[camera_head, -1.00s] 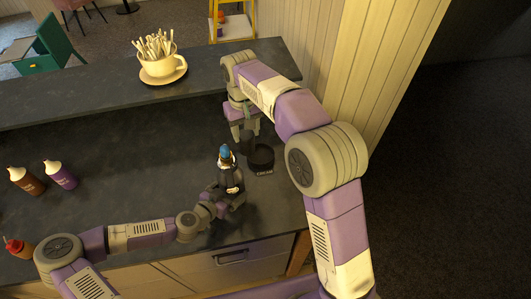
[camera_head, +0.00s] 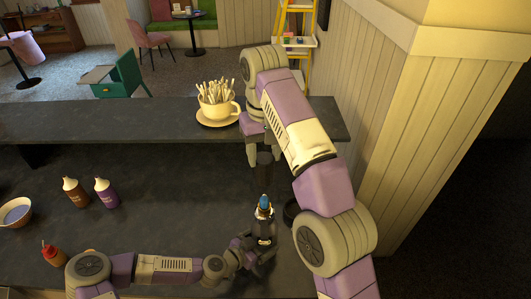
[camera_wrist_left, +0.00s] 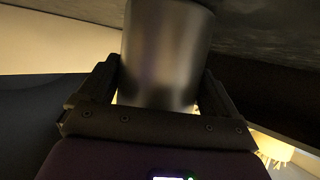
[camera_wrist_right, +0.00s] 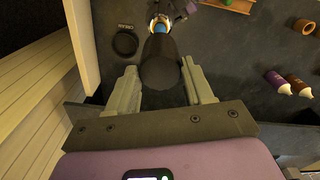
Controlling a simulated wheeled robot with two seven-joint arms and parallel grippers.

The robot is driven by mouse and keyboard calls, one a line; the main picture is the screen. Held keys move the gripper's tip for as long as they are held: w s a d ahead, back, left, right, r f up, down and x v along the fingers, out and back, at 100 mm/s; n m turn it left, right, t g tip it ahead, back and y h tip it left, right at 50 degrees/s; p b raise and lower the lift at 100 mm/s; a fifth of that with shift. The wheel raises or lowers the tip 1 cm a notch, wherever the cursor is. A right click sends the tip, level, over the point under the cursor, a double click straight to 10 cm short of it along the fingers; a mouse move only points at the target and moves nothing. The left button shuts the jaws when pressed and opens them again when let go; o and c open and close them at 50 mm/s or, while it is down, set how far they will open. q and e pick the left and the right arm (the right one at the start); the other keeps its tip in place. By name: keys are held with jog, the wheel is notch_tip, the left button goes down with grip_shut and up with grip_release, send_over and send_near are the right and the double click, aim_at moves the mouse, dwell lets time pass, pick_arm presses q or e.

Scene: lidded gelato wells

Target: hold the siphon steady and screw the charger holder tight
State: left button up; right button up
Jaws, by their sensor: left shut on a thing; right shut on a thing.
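The siphon (camera_head: 264,228) stands on the dark counter with a blue piece (camera_head: 264,201) at its top. My left gripper (camera_head: 247,246) is shut on the siphon's body, which shows as a metallic cylinder (camera_wrist_left: 165,50) between the fingers in the left wrist view. My right gripper (camera_head: 262,148) is shut on a dark cylinder, seemingly the charger holder (camera_wrist_right: 160,66). In the head view the holder (camera_head: 263,170) hangs behind the siphon top, apart from it. In the right wrist view the siphon top (camera_wrist_right: 160,22) shows just beyond the holder, partly hidden by it.
A round black CREAM container (camera_wrist_right: 125,42) is beside the siphon, partly hidden by my right arm in the head view. A stick-filled cup (camera_head: 215,105) stands on the raised ledge.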

send_near(264, 198)
dwell(0.7)
jog(key=shift+f, duration=3.35)
dwell(1.3)
